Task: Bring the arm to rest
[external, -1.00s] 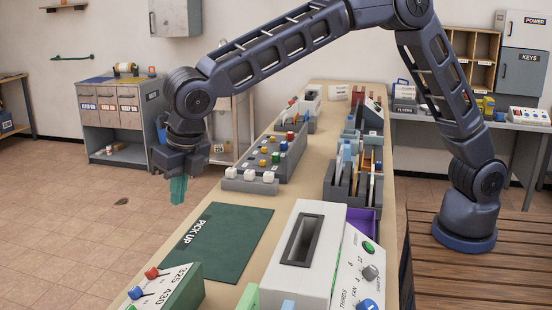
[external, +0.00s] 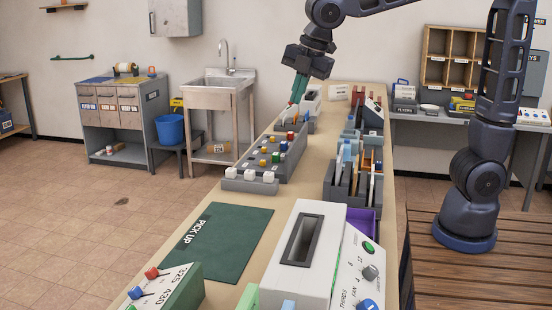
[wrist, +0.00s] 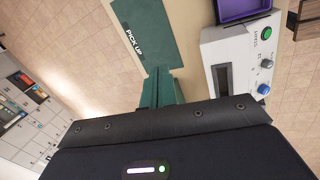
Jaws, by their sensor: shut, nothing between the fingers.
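My gripper (external: 299,89) hangs high over the far half of the long workbench (external: 318,118) in the external view, its teal fingers shut and empty, pointing down. From that angle the fingertips overlap the pen rack behind or below them, and I cannot tell the exact gap. In the wrist view the shut teal fingers (wrist: 161,86) appear above the dark wrist body, in line with the green PICK UP mat (wrist: 146,32). My arm rises from its base at the right, with its upper part out of the picture.
A white slotted box (external: 308,240) and a panel with knobs (external: 362,270) stand at the bench's near end. Grey racks of folders (external: 345,190) and a block of coloured buttons (external: 275,158) line the bench. A sink (external: 218,95) stands behind. The green mat is bare.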

